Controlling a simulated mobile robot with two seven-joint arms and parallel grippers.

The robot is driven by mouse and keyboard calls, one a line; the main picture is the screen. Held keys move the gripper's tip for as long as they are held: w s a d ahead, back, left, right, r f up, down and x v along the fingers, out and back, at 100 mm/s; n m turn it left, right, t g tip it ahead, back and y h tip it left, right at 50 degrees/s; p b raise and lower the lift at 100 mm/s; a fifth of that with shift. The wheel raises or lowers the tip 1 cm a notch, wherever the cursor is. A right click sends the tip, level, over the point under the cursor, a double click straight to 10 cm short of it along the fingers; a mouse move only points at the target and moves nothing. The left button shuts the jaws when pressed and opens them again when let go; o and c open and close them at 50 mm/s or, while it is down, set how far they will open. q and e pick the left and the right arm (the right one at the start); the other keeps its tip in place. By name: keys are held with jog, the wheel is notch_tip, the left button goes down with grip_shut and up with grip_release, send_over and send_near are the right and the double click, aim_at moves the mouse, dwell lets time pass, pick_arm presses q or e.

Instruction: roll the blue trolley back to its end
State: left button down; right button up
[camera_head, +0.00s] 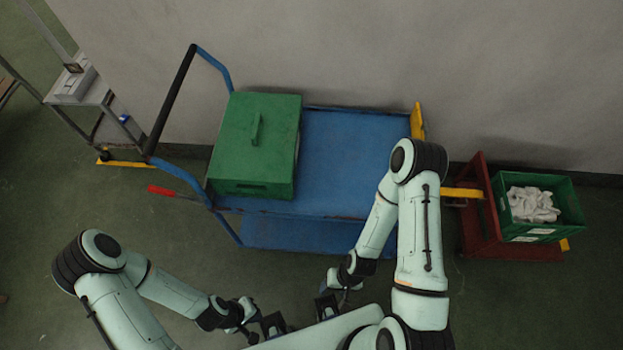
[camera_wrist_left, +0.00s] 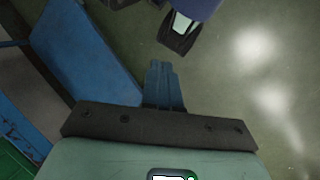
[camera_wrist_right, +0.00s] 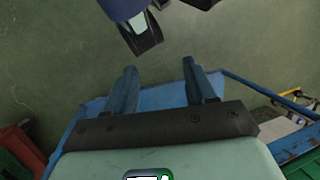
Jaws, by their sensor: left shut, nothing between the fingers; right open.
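The blue trolley (camera_head: 345,150) stands along the wall, with a lower shelf and a black push handle (camera_head: 172,100) at its left end. A green lidded box (camera_head: 255,140) sits on the left part of its top deck. My left gripper (camera_head: 272,325) is shut and empty, in front of the trolley and apart from it. Its closed fingers show in the left wrist view (camera_wrist_left: 163,85). My right gripper (camera_head: 326,305) is open and empty, also in front of the trolley. Its spread fingers (camera_wrist_right: 162,88) have nothing between them. My right arm hides the trolley's front right corner.
A red stand (camera_head: 510,252) right of the trolley holds a green crate (camera_head: 577,205) of white cloth items. A yellow piece (camera_head: 462,193) lies between stand and trolley. A red lever (camera_head: 160,190) sticks out at left. A grey table (camera_head: 95,92) stands far left. Floor in front looks clear.

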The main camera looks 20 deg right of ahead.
pick_arm(q)
jog(key=c, duration=1.8)
grip_release()
jog(key=o, duration=0.9)
jog(key=shift+c, duration=0.9)
jog(key=shift+w+a, duration=0.1)
jog(key=shift+a, duration=0.05)
